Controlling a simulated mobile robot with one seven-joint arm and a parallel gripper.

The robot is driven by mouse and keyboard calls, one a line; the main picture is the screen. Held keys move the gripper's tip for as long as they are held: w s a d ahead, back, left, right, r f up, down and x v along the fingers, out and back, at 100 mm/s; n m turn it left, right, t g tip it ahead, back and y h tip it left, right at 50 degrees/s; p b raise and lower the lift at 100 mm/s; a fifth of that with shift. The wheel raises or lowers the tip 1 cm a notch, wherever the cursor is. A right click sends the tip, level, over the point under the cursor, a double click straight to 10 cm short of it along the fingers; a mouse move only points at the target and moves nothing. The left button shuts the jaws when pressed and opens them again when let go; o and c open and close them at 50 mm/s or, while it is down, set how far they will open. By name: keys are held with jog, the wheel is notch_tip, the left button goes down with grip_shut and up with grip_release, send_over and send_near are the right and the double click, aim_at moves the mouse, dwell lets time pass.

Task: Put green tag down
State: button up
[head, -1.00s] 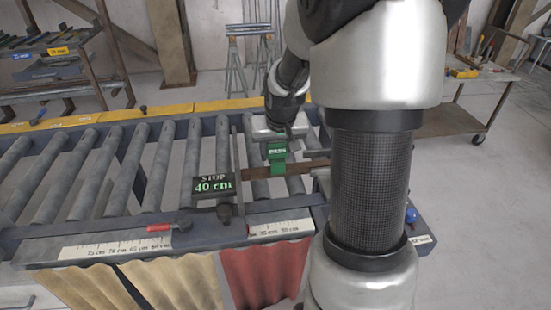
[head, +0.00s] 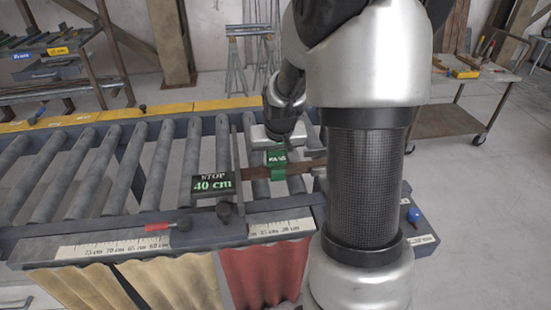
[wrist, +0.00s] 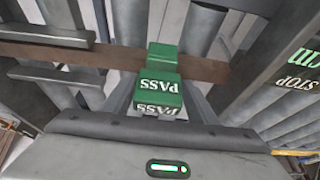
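The green tag (head: 277,164), marked PASS, is at the brown flat bar (head: 258,173) on the roller conveyor. In the wrist view the tag (wrist: 160,88) appears upside down, directly in front of my gripper's body, with a green part across the brown bar (wrist: 110,60). My gripper (head: 275,143) is right above and behind the tag in the head view. Its fingertips are hidden there and not clear in the wrist view, so I cannot tell whether they grip the tag.
A length stop with a display reading STOP 40 cm (head: 213,185) stands left of the tag, by an upright plate. Rollers (head: 100,170) to the left are bare. A tool cart (head: 465,85) stands far right.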

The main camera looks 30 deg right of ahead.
jog(key=shift+s+d+f, duration=0.15)
jog(key=shift+s+f, duration=0.15)
jog(key=shift+s, duration=0.1)
jog(key=shift+r+p, duration=0.35)
jog(key=shift+r, duration=0.05)
jog(key=v, duration=0.8)
jog(key=p+v, duration=0.1)
jog(key=v, duration=0.3)
jog(key=shift+w+r, duration=0.2)
jog(key=shift+r, duration=0.25)
